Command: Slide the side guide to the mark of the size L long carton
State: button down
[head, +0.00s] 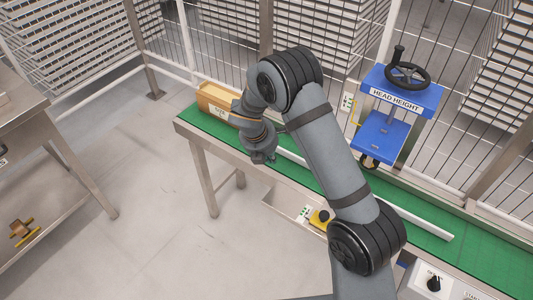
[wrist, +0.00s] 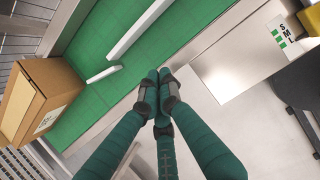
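The side guide is a long white rail (head: 420,222) lying lengthwise on the green belt; part of it is hidden behind my arm. It also shows in the wrist view (wrist: 140,28). A yellow block with a black knob (head: 321,217) sits at the belt's near side, beside the size label (head: 304,213). In the wrist view the label (wrist: 286,35) reads S, M, L with green marks, and the yellow block (wrist: 312,18) is cut off by the frame. A carton (wrist: 50,88) stands at the belt's left end. My gripper (wrist: 158,78) has its fingertips together, empty, near the belt's edge.
A blue head-height press (head: 385,125) with a black handwheel stands over the belt. A short white bar (wrist: 104,73) lies near the carton. A control box with a black knob (head: 433,284) is at lower right. Mesh fencing stands behind; a steel table (head: 60,190) is at left.

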jog(key=x, duration=0.4)
jog(key=shift+s+a, duration=0.1)
jog(key=w+d, duration=0.1)
jog(key=w+d+p, duration=0.1)
jog(key=shift+w+f, duration=0.25)
jog(key=shift+w+d+f, duration=0.1)
jog(key=shift+w+d, duration=0.3)
jog(key=shift+w, duration=0.05)
jog(key=shift+d, duration=0.1)
jog(key=shift+w+d+p, duration=0.15)
jog(key=shift+w+p, duration=0.15)
jog(key=shift+p, duration=0.15)
jog(key=shift+w+d, duration=0.15)
